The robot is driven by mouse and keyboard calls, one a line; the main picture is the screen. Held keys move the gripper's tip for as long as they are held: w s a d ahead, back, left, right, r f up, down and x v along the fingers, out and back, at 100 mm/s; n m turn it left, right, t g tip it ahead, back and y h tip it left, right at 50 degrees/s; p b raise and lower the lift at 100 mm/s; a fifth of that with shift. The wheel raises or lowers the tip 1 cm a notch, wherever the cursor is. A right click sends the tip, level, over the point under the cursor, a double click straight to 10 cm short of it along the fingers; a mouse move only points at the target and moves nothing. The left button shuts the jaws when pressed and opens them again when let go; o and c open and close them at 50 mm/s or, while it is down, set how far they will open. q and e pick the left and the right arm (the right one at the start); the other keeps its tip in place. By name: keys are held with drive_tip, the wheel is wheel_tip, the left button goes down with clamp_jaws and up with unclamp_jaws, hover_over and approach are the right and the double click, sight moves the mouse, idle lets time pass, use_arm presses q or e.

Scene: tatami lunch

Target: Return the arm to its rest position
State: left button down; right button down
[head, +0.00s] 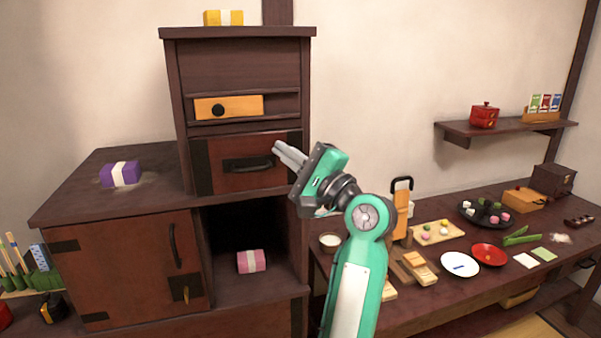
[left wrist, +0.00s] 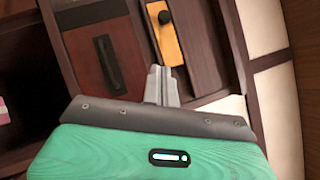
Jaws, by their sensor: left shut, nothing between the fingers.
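My left gripper (head: 289,154) is raised in front of the dark wooden cabinet (head: 245,78), its fingers pointing left toward the right end of a closed drawer with a black handle (head: 250,164). It is shut with nothing in it. In the left wrist view the closed fingers (left wrist: 160,78) stand before the cabinet front, between the black-handled drawer (left wrist: 110,65) and the small orange drawer (left wrist: 165,35). I cannot tell whether the fingertips touch the cabinet. My right gripper is not in view.
A purple bundle (head: 121,174) sits on the lower cabinet top, and a pink one (head: 251,261) in the open compartment. A yellow bundle (head: 223,18) is on top. At right, a table (head: 455,300) holds plates, trays and food, below a wall shelf (head: 510,128) with a red pot (head: 484,116).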

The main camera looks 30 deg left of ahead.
use_arm(q)
drive_tip(key=shift+s+d, duration=0.1)
drive_tip(key=shift+d, duration=0.3)
drive_tip(key=shift+f, duration=0.1)
